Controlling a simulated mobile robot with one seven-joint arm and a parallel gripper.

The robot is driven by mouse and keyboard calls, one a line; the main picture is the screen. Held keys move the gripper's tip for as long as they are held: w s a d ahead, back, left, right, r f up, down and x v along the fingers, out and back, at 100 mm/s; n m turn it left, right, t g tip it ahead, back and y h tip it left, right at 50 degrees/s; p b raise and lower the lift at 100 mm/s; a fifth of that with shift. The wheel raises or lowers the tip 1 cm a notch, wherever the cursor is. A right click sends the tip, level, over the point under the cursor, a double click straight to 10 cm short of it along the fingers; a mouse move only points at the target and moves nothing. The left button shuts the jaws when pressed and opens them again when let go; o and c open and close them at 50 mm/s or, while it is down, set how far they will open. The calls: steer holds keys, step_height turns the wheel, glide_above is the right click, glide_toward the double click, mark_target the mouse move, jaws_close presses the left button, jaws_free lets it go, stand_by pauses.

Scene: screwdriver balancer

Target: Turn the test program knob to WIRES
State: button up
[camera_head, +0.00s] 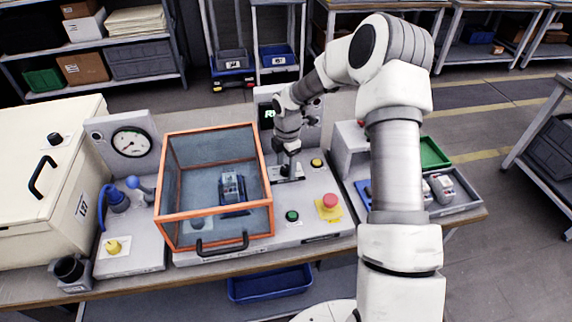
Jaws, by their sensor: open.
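My gripper (288,163) points down over the grey control panel (310,210), just right of the orange-framed clear box. Its fingers are small here, but they are open. Below them is a dark and white patch on the panel, likely the test program knob and its plate. The fingers cover most of it, so I cannot tell the knob's setting, read the WIRES marking or see whether the fingers touch it.
The orange-framed box (165,205) covers a blue fixture (232,190) left of my gripper. A yellow button (316,163), a green button (292,216) and a red emergency stop (330,201) share the panel. A display housing (266,97) stands behind, partly hidden by my arm.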

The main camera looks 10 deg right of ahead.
mark_target(287, 170)
step_height(287, 170, up, 17)
steer(key=p, duration=0.1)
steer(key=shift+s+r, duration=0.2)
steer(key=shift+s, duration=0.2)
steer(key=shift+d, duration=0.1)
